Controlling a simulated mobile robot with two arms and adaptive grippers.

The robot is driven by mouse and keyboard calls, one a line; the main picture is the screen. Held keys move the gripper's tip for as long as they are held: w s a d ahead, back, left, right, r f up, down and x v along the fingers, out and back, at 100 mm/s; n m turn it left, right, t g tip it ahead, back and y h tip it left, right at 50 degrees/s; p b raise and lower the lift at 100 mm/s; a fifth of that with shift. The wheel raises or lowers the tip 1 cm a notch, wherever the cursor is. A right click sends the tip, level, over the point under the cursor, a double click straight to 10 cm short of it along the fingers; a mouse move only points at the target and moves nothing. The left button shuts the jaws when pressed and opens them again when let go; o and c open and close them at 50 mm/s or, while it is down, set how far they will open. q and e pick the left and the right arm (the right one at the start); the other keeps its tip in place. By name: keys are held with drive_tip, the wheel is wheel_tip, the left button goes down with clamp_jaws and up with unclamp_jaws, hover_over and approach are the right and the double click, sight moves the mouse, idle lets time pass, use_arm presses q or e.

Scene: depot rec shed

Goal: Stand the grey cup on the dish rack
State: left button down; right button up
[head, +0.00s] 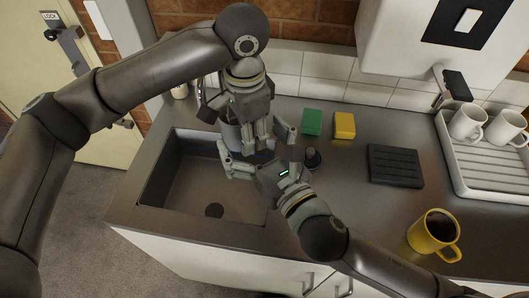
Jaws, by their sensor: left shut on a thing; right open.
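My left gripper (252,132) points down over the sink's back right corner and is shut on a grey cup (232,136), which is mostly hidden behind the fingers. My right gripper (257,152) reaches in from the lower right and is open. Its fingers spread to either side of the cup and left gripper; I cannot tell whether they touch the cup. The dish rack (484,178), a white ribbed tray, stands on the counter at the far right, with two white mugs (468,122) (504,128) at its back.
The sink (185,188) lies left of the grippers. A green sponge (312,122), a yellow sponge (344,125), a small black object (313,159) and a black ribbed mat (395,166) are on the counter. A filled yellow mug (432,234) stands in front of the rack.

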drive_tip(key=shift+x, duration=2.65)
drive_tip(key=shift+c, duration=0.5)
